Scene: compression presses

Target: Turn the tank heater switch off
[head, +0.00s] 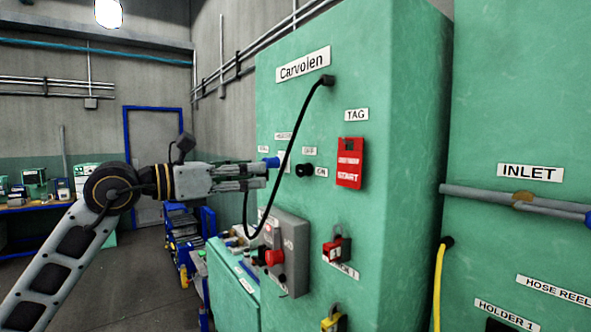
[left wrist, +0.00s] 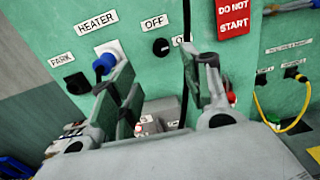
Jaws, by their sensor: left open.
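The tank heater switch is a small black knob on the green Carvolen cabinet (head: 345,40). It shows in the head view (head: 307,170) and, between the OFF and ON labels, in the left wrist view (left wrist: 160,46). Its pointing direction is too small to tell. My left gripper (head: 263,176) is open and empty, just left of the knob and apart from it in the head view. In the left wrist view the open fingers (left wrist: 165,82) straddle the area below the knob. A blue plug (left wrist: 103,62) sits in the white HEATER socket, close by the left finger.
A black cable (head: 318,95) hangs from the cabinet and loops near the knob and gripper. A red DO NOT START tag (head: 349,163) is to the right. A grey box with a red button (head: 285,250) is below. A black PARK socket (left wrist: 76,83) is left.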

